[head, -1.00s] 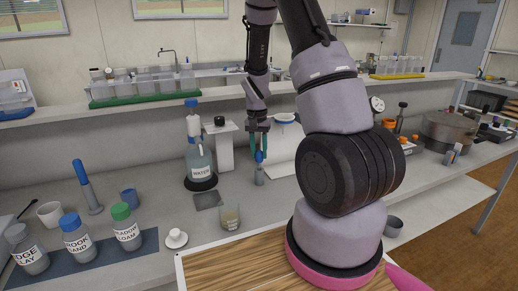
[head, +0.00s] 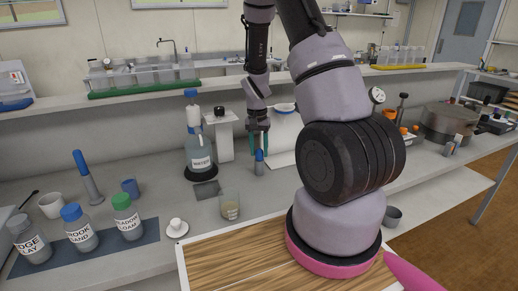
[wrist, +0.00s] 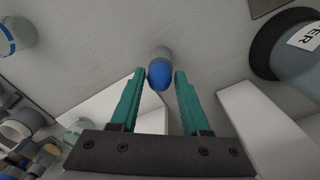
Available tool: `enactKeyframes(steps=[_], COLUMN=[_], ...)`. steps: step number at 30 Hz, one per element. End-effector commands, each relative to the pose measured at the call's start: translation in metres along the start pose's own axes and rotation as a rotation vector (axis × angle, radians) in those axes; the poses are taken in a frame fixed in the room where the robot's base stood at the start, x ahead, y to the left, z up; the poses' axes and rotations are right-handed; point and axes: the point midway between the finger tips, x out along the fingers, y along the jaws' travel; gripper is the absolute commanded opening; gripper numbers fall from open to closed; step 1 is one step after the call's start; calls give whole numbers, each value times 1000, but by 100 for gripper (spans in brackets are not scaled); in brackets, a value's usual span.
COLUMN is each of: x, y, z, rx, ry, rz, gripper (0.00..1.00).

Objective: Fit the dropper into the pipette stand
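The dropper's blue bulb (head: 259,155) points up from a small grey cylinder on the bench, which I take to be the pipette stand (head: 259,169). The bulb (wrist: 160,77) also shows in the wrist view, with the grey body (wrist: 160,54) behind it. My gripper (head: 260,150) is above, pointing down. In the wrist view my gripper (wrist: 160,73) has its teal fingers on either side of the bulb, with a narrow gap on each side, so it looks open. The dropper's lower part is hidden, so how deep it sits cannot be told.
A water bottle (head: 199,154) on a dark round base stands left of my gripper, with a white upright device (head: 220,138) between. Labelled jars (head: 79,229) are at the left. A shelf edge (head: 140,97) runs behind.

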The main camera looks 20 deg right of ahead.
Motion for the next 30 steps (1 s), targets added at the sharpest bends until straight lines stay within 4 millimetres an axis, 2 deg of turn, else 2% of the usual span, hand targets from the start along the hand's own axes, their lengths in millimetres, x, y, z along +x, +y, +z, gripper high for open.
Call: enactKeyframes(steps=[10,14,24,30], x=[0,-9,-74,-101], y=[0,-1,-1,-1], z=[0,-1,-1,-1], rx=[-1,-2,-2,0], ry=[0,3,4,2], rz=[0,-1,-2,-2], gripper=[71,71,71,71])
